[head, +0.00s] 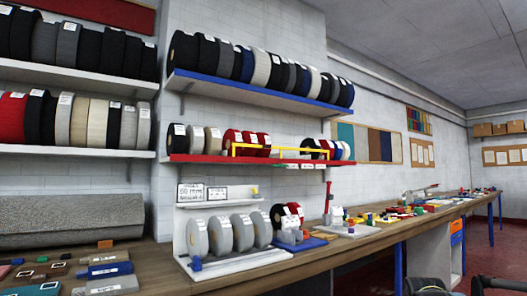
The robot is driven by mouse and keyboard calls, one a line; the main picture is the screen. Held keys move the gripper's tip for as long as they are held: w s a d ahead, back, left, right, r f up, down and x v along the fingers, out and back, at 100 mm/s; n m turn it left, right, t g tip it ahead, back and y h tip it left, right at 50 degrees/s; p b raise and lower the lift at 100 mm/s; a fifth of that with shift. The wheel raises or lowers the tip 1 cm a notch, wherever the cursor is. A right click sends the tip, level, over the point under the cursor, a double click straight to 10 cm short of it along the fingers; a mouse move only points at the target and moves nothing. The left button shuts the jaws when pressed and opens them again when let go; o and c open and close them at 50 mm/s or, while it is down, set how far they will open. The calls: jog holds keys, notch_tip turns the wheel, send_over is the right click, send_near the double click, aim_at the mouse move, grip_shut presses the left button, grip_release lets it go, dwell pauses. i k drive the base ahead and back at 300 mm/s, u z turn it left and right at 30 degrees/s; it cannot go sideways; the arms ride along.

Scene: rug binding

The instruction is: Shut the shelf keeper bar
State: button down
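A thin yellow bar (285,148), which looks like the shelf keeper bar, stands along the front of the red shelf (215,158) in the head view. It runs nearly level, with a short bent-down end at its left, in front of a group of red rolls (234,137) and across an empty stretch to more rolls (310,145) at its right. I cannot tell whether its right end is latched. No gripper of mine can be made out.
A blue-edged shelf (250,89) full of rolls hangs above. Below, a white rack (205,266) with grey rolls stands on the wooden bench (165,272). Small items crowd the bench at both sides. Dark curved shapes (425,285) at the bottom right are unclear.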

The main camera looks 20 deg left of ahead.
aim_at(234, 145)
jog(key=u, duration=0.05)
jog(key=i, duration=1)
jog(key=z, duration=0.05)
